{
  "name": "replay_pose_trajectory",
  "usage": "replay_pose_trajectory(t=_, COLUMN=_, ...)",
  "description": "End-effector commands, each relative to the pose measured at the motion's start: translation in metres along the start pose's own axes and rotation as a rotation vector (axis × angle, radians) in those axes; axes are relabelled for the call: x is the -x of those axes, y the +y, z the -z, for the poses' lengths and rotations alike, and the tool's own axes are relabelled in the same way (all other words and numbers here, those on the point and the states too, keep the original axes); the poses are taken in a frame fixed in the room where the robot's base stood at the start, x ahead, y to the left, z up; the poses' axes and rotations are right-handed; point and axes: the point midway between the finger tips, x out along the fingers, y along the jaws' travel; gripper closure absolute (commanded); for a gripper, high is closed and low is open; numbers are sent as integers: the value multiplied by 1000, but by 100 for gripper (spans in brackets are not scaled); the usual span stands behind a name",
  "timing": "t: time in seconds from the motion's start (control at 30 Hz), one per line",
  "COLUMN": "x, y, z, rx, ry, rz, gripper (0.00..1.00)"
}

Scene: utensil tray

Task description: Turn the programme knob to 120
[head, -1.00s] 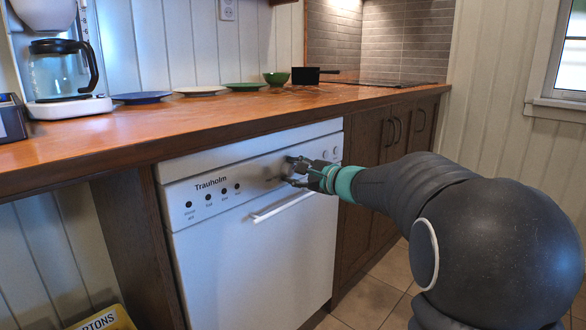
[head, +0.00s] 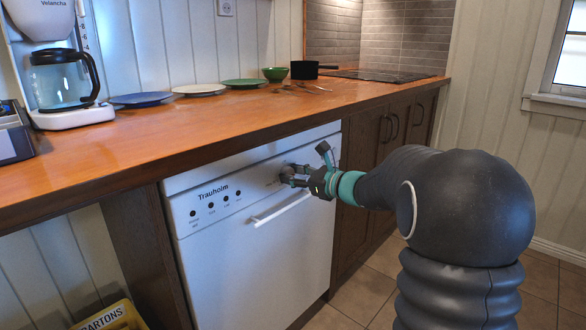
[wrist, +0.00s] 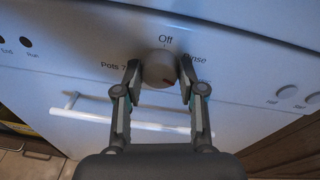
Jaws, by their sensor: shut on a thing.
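The white dishwasher (head: 250,265) stands under the counter with its control panel facing me. In the wrist view its round grey programme knob (wrist: 159,68) sits below the label "Off", with "Pots 7" at its left and a partly hidden "...nse" at its right. A red mark on the knob points to the lower right. My gripper (wrist: 159,75) has one finger on each side of the knob and is shut on it. In the head view my gripper (head: 290,178) is at the panel and hides most of the knob. The label 120 does not show.
A white door handle (head: 282,208) sticks out below the panel. Round buttons (wrist: 288,92) are at the panel's right. The wooden counter edge (head: 200,160) overhangs above. A yellow crate (head: 110,318) stands on the floor at lower left.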

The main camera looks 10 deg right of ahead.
Motion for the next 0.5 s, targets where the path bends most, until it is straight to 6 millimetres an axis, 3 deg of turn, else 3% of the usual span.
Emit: replay_pose_trajectory(t=0.5, x=0, y=1, z=1, rx=-148, ry=-9, rz=-17, gripper=95)
